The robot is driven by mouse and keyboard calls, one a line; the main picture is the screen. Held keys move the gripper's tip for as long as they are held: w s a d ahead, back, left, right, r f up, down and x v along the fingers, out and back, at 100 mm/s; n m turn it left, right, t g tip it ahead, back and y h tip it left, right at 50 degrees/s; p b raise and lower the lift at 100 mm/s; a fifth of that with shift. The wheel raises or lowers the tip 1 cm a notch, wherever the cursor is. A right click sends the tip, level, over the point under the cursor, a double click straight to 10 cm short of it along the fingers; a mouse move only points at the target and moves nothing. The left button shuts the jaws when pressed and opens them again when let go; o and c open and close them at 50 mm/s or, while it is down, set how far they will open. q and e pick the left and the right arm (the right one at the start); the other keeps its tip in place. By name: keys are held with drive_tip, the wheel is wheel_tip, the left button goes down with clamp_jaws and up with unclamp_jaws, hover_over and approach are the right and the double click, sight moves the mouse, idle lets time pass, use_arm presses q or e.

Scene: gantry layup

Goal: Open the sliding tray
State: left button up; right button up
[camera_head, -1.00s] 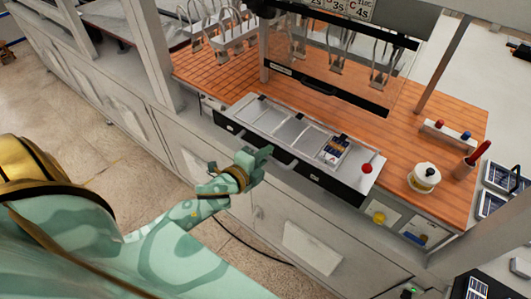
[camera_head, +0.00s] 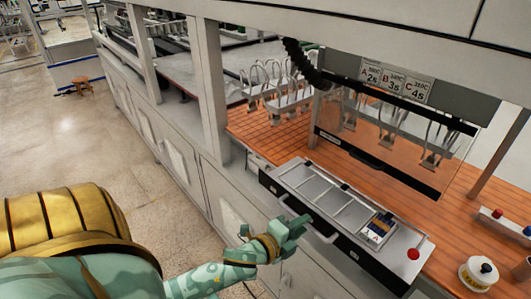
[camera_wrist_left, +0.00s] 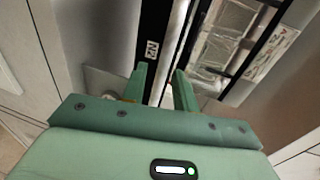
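The sliding tray (camera_head: 318,193) has a grey, divided top and a long black front with a pale bar handle (camera_head: 326,237). Its inside shows in the head view, and its front stands out from the bench edge. My left gripper (camera_head: 299,222) is at the handle, near the tray front's middle. In the left wrist view, the two green fingers (camera_wrist_left: 160,82) stand apart, one on each side of a pale strip beside the black front. I cannot tell whether they touch it. My right gripper is out of view.
A dark card pack (camera_head: 377,229) and a red knob (camera_head: 413,254) sit at the tray's right end. A clear guard (camera_head: 390,145) stands behind on the orange bench top (camera_head: 256,125). A white jar (camera_head: 478,273) stands at right.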

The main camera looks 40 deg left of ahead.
use_arm(q)
drive_tip(key=b+v, duration=0.2)
drive_tip(key=v, duration=1.3)
